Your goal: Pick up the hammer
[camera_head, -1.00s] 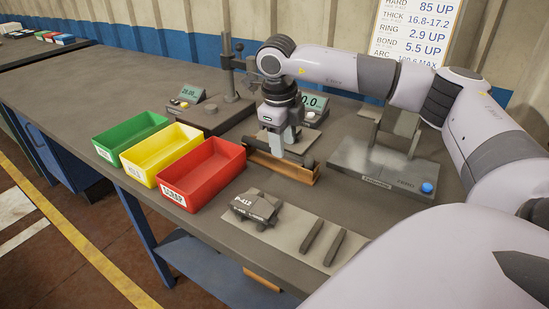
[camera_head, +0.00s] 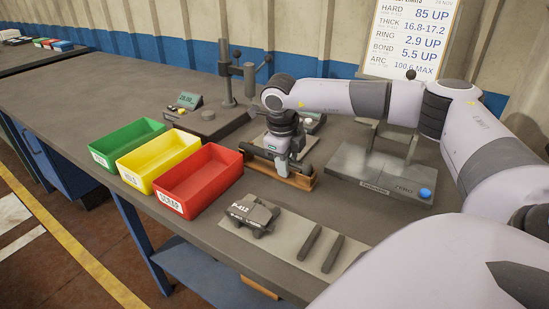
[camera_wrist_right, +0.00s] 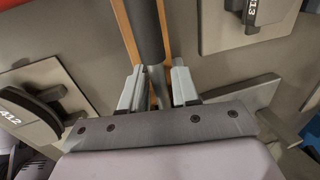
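The hammer (camera_wrist_right: 145,28) lies along a wooden cradle; in the right wrist view I see its thick dark grip and a thinner grey shaft. In the head view a dark part of the hammer (camera_head: 257,153) shows left of my gripper, and the rest is mostly hidden. My right gripper (camera_head: 283,170) is down at the cradle. In the wrist view its two fingers (camera_wrist_right: 157,88) stand open on either side of the grey shaft, with narrow gaps visible. My left gripper is not in view.
The wooden cradle (camera_head: 300,183) sits behind a plate (camera_head: 285,238) holding a P-412 part (camera_head: 252,213) and two dark bars. Green (camera_head: 98,158), yellow (camera_head: 130,180) and red (camera_head: 171,203) bins stand left. A gauge stand (camera_head: 228,90) and a grey fixture (camera_head: 375,178) are nearby.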

